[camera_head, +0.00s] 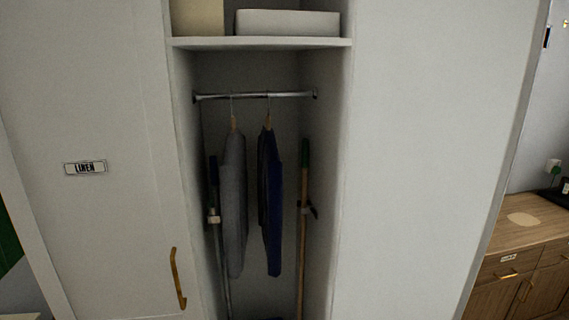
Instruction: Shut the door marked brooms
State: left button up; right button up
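An open closet compartment (288,70) stands in the middle of the head view. Inside, two garments, one grey (233,205) and one dark blue (269,205), hang from a metal rail (255,96). Two long-handled tools stand behind them, one at the left (224,260) and one with a wooden handle at the right (302,240). A plain white panel (440,150) adjoins the opening on the right; it may be the open door's inner face, but I cannot tell. No brooms label is readable. Neither gripper is in view.
A shut-looking white door (100,220) marked linen (86,168), with a brass handle (177,279), is left of the opening. A shelf (262,43) above holds two boxes. A wooden cabinet (530,235) stands at the far right.

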aim_at(442, 90)
jog(key=l+u, duration=0.15)
jog(key=l, duration=0.25)
jog(key=l+u, duration=0.15)
jog(key=l, duration=0.25)
jog(key=k+l+u, duration=0.15)
jog(key=l, duration=0.25)
jog(key=l+u, duration=0.15)
jog(key=l, duration=0.25)
jog(key=k+l+u, duration=0.15)
jog(key=l, duration=0.2)
jog(key=k+l+u, duration=0.15)
jog(key=l, duration=0.2)
jog(key=i+l+z, duration=0.2)
jog(key=l+z, duration=0.2)
jog(key=l, duration=0.2)
